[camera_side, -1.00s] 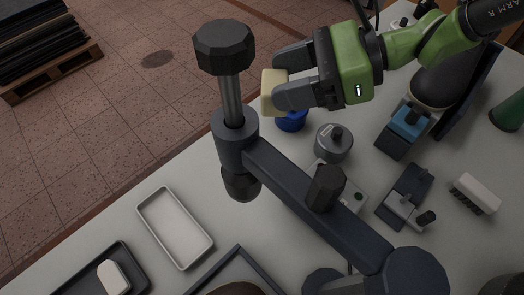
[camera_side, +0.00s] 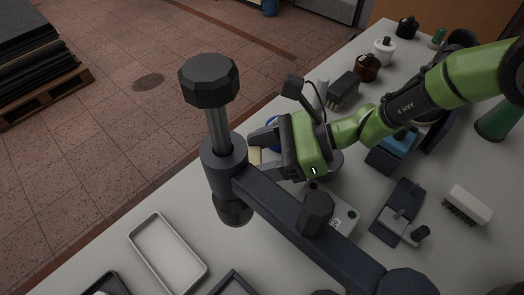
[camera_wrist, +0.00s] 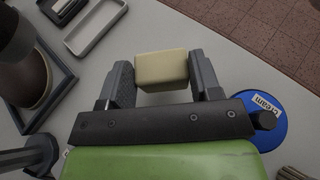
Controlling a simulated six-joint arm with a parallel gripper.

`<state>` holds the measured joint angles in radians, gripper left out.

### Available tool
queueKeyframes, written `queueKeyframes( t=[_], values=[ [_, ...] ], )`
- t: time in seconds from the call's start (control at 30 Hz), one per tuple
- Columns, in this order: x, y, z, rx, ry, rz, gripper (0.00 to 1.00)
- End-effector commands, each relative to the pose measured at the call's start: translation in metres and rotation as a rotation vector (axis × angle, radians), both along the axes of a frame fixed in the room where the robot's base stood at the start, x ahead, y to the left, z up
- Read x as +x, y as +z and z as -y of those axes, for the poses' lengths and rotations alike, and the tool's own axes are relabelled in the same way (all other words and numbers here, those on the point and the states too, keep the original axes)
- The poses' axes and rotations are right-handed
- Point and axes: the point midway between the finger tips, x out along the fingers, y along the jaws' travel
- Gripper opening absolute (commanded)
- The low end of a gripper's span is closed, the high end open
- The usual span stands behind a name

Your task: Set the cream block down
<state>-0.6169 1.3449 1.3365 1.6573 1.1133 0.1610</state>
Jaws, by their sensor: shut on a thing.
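The cream block (camera_side: 255,157) is a small pale yellow block, mostly hidden behind my gripper and the dark clamp in the side view. In the wrist view the block (camera_wrist: 162,70) shows fully between the two dark fingers. My gripper (camera_wrist: 160,80) is shut on it, one finger on each end. In the side view my gripper (camera_side: 259,154) is just right of the clamp's upright, low over the grey table. I cannot tell whether the block touches the table.
A dark clamp stand (camera_side: 280,207) crosses the foreground. A blue tin labelled cream (camera_wrist: 270,125) is close to the right finger. An empty pale tray (camera_side: 166,254) stands at lower left. A dark frame (camera_wrist: 62,78) with a brown last is left. A grey labelled box (camera_side: 340,215) is near my gripper.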

Motion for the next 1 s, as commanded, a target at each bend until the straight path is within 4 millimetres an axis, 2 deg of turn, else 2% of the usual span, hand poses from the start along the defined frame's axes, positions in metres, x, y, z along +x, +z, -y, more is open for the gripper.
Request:
queueKeyframes(
  t=[0.57,0.6,0.7,1.0],
  values=[
    [0.000,-0.012,0.000,0.000,0.000,0.001,0.30],
    [0.000,-0.012,0.000,0.000,0.000,0.001,0.60],
    [0.000,-0.012,0.000,0.000,0.000,0.001,0.83],
    [0.000,-0.012,0.000,0.000,0.000,0.000,0.83]
  ],
)
